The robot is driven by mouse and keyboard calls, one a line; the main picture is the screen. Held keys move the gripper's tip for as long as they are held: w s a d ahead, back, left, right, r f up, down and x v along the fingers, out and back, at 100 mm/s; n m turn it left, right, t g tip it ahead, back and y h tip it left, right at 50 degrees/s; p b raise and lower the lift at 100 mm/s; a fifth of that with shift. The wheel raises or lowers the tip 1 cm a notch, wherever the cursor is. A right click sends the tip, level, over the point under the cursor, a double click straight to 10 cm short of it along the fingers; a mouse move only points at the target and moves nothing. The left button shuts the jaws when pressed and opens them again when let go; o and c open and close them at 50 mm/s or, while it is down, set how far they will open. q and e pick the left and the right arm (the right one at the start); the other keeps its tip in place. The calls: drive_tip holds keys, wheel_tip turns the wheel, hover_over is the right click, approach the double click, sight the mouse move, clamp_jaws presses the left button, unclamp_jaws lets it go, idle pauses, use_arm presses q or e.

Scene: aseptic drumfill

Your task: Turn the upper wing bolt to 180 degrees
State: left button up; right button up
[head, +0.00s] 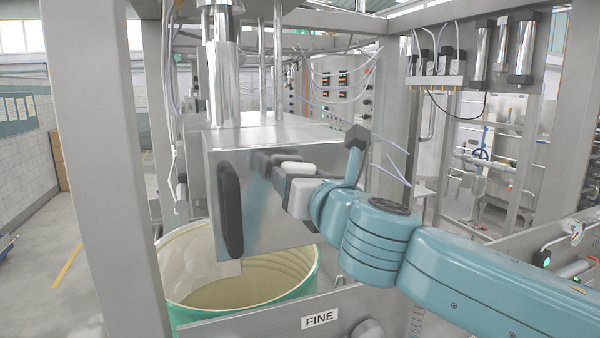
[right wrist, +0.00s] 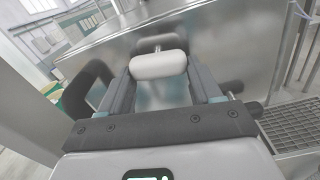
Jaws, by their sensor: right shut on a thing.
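The upper wing bolt, a pale rounded bar on a short metal stem, stands out from the steel box's side; it shows in the right wrist view (right wrist: 158,65) and in the head view (head: 297,167). My right gripper (right wrist: 160,82) is shut on this bar, with one finger on each of its ends. In the head view my right gripper (head: 290,180) reaches in from the right against the box, and its fingers are partly hidden. The bar lies roughly crosswise in the wrist picture. My left gripper is in neither view.
The steel box (head: 300,140) hangs over an open green-rimmed drum (head: 250,292) and has a dark upright handle (head: 230,210). A frame post (head: 95,170) stands at left. Part of a dark knob (right wrist: 235,87) shows right of my gripper.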

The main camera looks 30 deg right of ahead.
drive_tip(key=shift+n, duration=0.7)
drive_tip(key=shift+d+f+n+p, duration=0.1)
drive_tip(key=shift+n+p, duration=0.2)
drive_tip(key=o, duration=1.1)
drive_tip(key=shift+c, duration=0.2)
drive_tip(key=b+v, duration=0.1)
drive_tip(key=v, duration=1.5)
drive_tip(key=shift+s+b, duration=0.2)
drive_tip(key=shift+b, duration=0.15)
